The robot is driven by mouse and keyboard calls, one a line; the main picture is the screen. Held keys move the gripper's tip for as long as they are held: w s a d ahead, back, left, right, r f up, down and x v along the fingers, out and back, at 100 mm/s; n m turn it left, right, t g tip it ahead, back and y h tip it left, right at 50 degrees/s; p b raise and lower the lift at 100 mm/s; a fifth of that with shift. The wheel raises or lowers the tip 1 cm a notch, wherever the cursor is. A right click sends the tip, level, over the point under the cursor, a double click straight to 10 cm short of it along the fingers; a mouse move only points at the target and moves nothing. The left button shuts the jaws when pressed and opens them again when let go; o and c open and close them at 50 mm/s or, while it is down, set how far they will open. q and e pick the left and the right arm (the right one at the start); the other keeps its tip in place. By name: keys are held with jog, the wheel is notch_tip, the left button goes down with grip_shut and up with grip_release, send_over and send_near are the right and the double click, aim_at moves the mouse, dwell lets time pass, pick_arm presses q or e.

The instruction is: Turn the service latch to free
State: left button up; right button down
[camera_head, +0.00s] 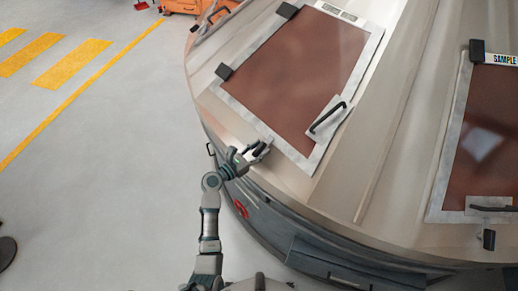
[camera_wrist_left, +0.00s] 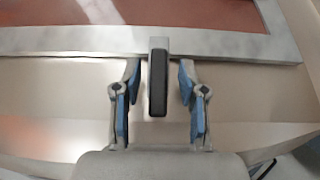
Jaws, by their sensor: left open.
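The service latch (camera_wrist_left: 158,80) is a dark upright bar on a pale metal tab at the edge of a framed hatch in the left wrist view. The tab overlaps the hatch's grey frame (camera_wrist_left: 80,41). My left gripper (camera_wrist_left: 158,75) is open, with one blue-padded finger on each side of the bar and a visible gap on both sides. In the head view my left gripper (camera_head: 262,148) is at the lower left edge of the brown hatch panel (camera_head: 290,75) and mostly hides the latch. My right gripper is not in view.
The hatch has a black handle (camera_head: 328,117) and dark hinge blocks (camera_head: 224,71). A second hatch (camera_head: 485,140) is at the right, with a small dark latch (camera_head: 488,240) below it. A red valve-like part (camera_head: 241,209) is on the casing's side. Open grey floor (camera_head: 100,190) lies left.

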pick_arm(q)
jog(key=shift+a, duration=0.1)
jog(key=shift+a, duration=0.15)
grip_shut()
jog(key=shift+m+g+h, duration=0.3)
jog(key=shift+m, duration=0.3)
jog(key=m+g+h+b, duration=0.1)
jog(key=m+g, duration=0.2)
jog(key=m, duration=0.1)
jog(key=shift+h, duration=0.3)
jog(key=m+g+b, duration=0.2)
jog(key=m+g, duration=0.4)
jog(key=m, duration=0.1)
jog(key=shift+w+r+g+h, duration=0.1)
jog(key=shift+w+g+h, duration=0.05)
jog(key=shift+g+h, duration=0.2)
jog(key=m+g+y+b, duration=0.1)
jog(key=m+g, duration=0.1)
jog(key=m, duration=0.1)
jog(key=m+g+y+b, duration=0.1)
jog(key=m+g, duration=0.2)
jog(key=shift+y, duration=0.25)
jog(key=shift+m+g+y+b, duration=0.8)
jog(key=shift+m+y, duration=0.4)
jog(key=shift+m, duration=0.4)
jog(key=shift+m+g, duration=0.25)
jog(key=shift+m, duration=0.05)
